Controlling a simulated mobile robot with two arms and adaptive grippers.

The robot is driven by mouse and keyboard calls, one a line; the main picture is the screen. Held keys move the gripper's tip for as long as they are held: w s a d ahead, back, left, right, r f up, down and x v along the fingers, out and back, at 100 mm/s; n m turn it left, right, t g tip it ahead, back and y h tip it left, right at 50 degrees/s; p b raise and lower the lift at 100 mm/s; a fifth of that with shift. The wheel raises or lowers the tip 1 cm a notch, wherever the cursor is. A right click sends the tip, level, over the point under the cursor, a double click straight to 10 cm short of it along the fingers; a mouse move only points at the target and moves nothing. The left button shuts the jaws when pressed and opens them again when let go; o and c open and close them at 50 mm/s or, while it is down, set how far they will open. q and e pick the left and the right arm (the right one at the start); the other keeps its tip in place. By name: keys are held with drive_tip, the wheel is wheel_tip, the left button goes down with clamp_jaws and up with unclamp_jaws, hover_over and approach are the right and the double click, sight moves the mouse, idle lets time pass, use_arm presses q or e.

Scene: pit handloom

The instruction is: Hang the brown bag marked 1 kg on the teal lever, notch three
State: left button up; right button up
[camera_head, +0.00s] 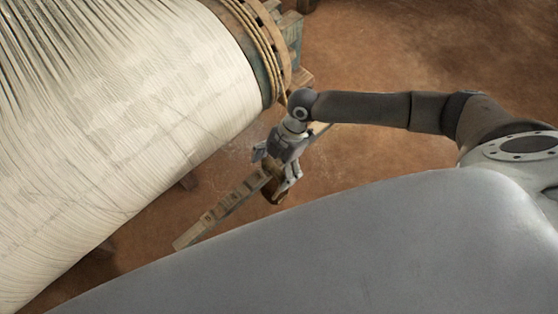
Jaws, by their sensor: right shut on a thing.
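My right gripper (277,170) is beside the upper end of a notched wooden lever (222,210), pointing down. It is shut on a small dark brown thing, which looks like the brown bag (275,193); the fingers partly cover it, and no 1 kg mark can be read. The lever slants from the gripper down to the lower left, with several notches along it. It looks worn grey-brown here, with little clear teal. The gripper and bag overlap its upper end in the picture; I cannot tell whether the bag touches it. My left gripper is out of view.
A large roller wound with pale warp threads (130,120) fills the left. Its wooden end flange with rope (262,45) is just above the gripper. Brown earthen floor (400,45) lies open behind my right arm. My grey body covers the lower right.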

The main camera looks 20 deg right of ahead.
sight(266, 161)
drive_tip(key=shift+w+a+b, duration=0.3)
drive_tip(key=shift+w+b, duration=0.15)
drive_tip(key=shift+w, duration=0.3)
drive_tip(key=shift+w+a+b, duration=0.3)
drive_tip(key=shift+w+b, duration=0.1)
drive_tip(key=shift+w, duration=0.35)
drive_tip(key=shift+f+b, duration=0.65)
drive_tip(key=shift+f, duration=0.4)
drive_tip(key=shift+s+f, duration=0.1)
drive_tip(key=shift+f, duration=0.15)
drive_tip(key=o, duration=1.9)
drive_tip(key=shift+f, duration=0.1)
drive_tip(key=shift+c, duration=0.2)
drive_tip(key=shift+d, duration=0.1)
